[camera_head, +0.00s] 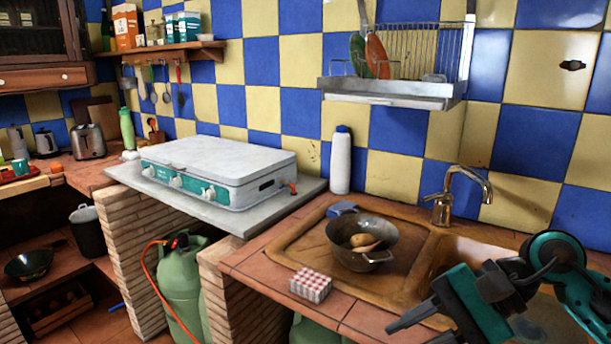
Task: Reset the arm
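My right gripper (408,334) shows at the lower right, its arm coming in from the right edge over the sink. Its dark fingers point left over the counter's front edge. They are apart, with nothing seen between them; the lower finger is partly cut off by the frame. My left gripper is not in view.
A metal pot (343,258) with a potato and wooden spoon sits on the drainboard, left of my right gripper. A red checkered box (310,286) is near the tiled edge. A faucet (458,195) rises behind the sink. A white stove (217,172) stands further left.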

